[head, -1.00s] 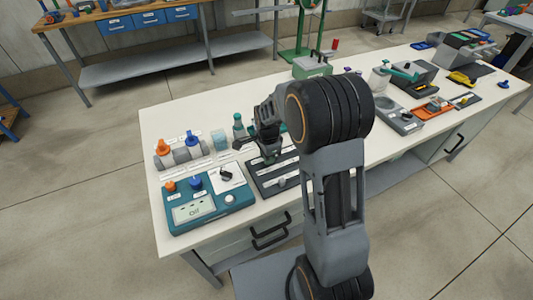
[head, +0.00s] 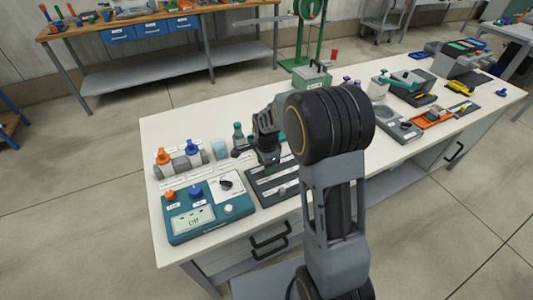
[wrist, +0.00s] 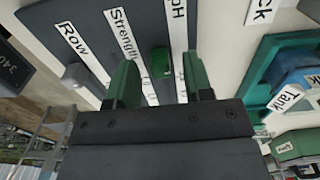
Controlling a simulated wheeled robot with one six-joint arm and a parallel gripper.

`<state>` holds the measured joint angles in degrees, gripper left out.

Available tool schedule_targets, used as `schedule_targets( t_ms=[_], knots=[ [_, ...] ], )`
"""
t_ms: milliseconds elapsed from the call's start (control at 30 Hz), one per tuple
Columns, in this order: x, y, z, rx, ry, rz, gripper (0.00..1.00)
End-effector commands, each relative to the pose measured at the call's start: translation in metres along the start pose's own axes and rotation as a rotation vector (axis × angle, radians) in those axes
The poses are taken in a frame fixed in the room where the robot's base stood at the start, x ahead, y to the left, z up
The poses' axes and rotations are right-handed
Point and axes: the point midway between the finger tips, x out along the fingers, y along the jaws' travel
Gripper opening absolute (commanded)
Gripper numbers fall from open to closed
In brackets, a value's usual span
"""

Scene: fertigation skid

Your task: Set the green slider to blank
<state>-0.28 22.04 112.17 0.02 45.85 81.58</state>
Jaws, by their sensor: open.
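The dark slider panel (head: 262,201) lies on the white bench, with my gripper (head: 269,168) over its back part. In the wrist view the panel (wrist: 103,72) shows white strips labelled Row, Strength and one partly hidden that seems to read pH. The green slider (wrist: 160,61) sits between the Strength strip and that third strip. My gripper (wrist: 160,82) is open, its two green fingers apart on either side of the green slider, which shows slightly beyond the tips. I cannot tell whether they touch it. A grey slider knob (wrist: 75,75) is beside Row.
A teal control box (head: 200,222) with knobs and a display stands left of the panel. Orange-capped (head: 162,156) and blue-capped (head: 191,148) bottles stand behind it. A teal-topped small bottle (head: 238,131) stands behind the panel. Free bench lies at the back left.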

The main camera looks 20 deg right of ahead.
Motion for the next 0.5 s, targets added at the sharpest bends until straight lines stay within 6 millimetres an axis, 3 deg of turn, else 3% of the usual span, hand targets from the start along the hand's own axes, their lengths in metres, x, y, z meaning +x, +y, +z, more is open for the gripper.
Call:
schedule_targets(
  t_ms=[500],
  knots=[
    [-0.099, -0.001, 0.001, -0.001, 0.001, -0.006, 0.47]
  ],
)
